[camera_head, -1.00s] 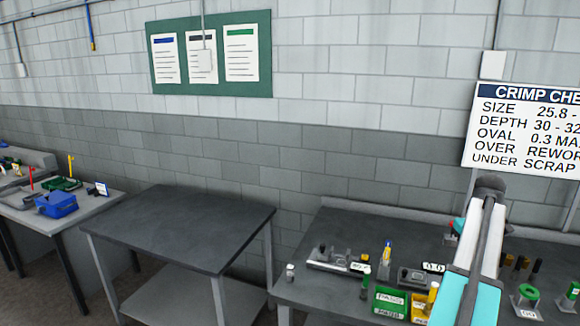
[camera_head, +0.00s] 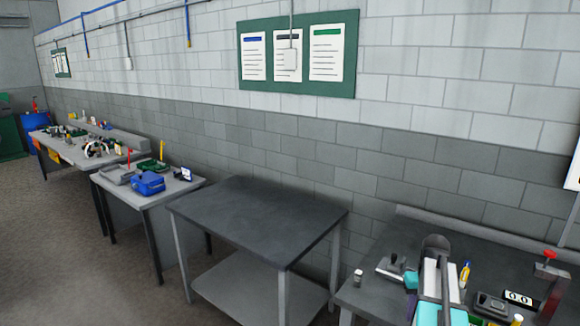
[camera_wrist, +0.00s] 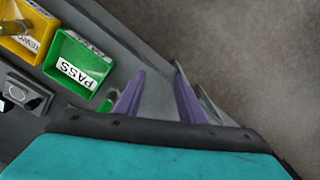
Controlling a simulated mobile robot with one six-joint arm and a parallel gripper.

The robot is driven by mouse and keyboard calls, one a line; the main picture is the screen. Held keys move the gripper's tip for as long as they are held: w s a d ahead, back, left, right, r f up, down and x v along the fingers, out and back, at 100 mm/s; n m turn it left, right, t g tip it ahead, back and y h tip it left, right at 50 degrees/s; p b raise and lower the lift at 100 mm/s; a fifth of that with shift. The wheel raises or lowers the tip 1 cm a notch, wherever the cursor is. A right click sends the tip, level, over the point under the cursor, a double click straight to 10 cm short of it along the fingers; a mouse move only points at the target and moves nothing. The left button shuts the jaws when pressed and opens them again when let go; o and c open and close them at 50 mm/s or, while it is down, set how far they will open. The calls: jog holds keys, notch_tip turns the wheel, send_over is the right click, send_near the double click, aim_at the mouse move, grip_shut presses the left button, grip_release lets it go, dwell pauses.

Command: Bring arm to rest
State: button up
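My arm (camera_head: 438,280), with white and teal links, stands in front of the dark bench (camera_head: 478,262) at the lower right of the head view. My gripper is not clearly visible there. In the wrist view, the two purple fingers of my gripper (camera_wrist: 159,70) are spread apart with nothing between them. They sit over the bench's edge, with floor beyond. A green tray marked PASS (camera_wrist: 80,64) lies to the left of the fingers, apart from them. A yellow tray (camera_wrist: 24,30) is at the upper left.
A bare dark table (camera_head: 255,218) stands left of the bench. Further left, another table holds a blue bin (camera_head: 147,184). A red-topped clamp (camera_head: 549,258) and a small black device (camera_head: 492,305) are on the bench's right. Grey floor (camera_head: 60,235) is open at the left.

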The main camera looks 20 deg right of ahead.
jog(key=w+a+f+n, duration=0.1)
jog(key=w+a+f, duration=0.15)
jog(key=a, duration=0.45)
jog(key=w+a+f, duration=0.1)
jog(key=a+f, duration=0.3)
jog(key=a, duration=0.2)
jog(key=w+a+f+n, duration=0.1)
jog(key=a+f, duration=0.2)
jog(key=a, duration=0.4)
jog(key=s+a+f+n, duration=0.15)
jog(key=a+f, duration=0.25)
jog(key=a, duration=0.6)
jog(key=s+a+f, duration=0.2)
jog(key=a+f, duration=0.3)
jog(key=a, duration=0.4)
jog(key=s+f+g+b, duration=0.3)
jog(key=s+f+b, duration=0.3)
jog(key=s+f, duration=0.7)
jog(key=s+a+f+g+b, duration=0.1)
jog(key=s+f+b, duration=0.5)
jog(key=s+f, duration=0.7)
notch_tip(320, 180, down, 4)
jog(key=shift+f+g, duration=0.25)
jog(key=shift+g, duration=0.65)
jog(key=shift+w, duration=0.1)
jog(key=shift+c, duration=0.6)
